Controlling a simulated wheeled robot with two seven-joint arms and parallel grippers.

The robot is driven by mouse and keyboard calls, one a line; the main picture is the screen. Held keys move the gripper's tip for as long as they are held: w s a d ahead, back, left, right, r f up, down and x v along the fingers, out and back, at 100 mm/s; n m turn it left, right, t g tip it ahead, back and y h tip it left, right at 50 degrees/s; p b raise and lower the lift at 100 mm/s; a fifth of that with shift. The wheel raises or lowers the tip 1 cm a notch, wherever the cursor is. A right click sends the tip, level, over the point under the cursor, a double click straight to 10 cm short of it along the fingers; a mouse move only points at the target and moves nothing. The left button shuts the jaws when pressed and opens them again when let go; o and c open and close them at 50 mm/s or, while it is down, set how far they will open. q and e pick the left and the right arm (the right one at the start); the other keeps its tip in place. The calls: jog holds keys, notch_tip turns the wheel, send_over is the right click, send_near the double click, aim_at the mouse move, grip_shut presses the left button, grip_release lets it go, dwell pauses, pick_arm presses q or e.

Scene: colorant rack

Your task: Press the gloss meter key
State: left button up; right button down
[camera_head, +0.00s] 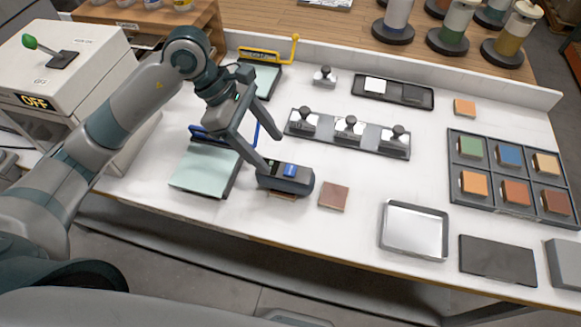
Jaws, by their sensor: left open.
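The gloss meter (299,186) is a small dark box near the table's front edge, with a blue key (290,170) on its top face. It seems to rest on a brownish tile that mostly hides under it. My left gripper (271,151) is open and empty, fingers spread, just behind and left of the meter. One fingertip is close to the meter's left end; I cannot tell whether it touches. The key is in plain sight. My right gripper is not in view.
A brown tile (334,196) lies right of the meter. A pale panel with a blue handle (203,168) is at left. A rack of knobbed weights (366,143) stands behind. An empty metal tray (414,231) and a compartment tray of colored tiles (494,182) are at right.

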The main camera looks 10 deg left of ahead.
pick_arm(q)
grip_shut()
dwell(1.8)
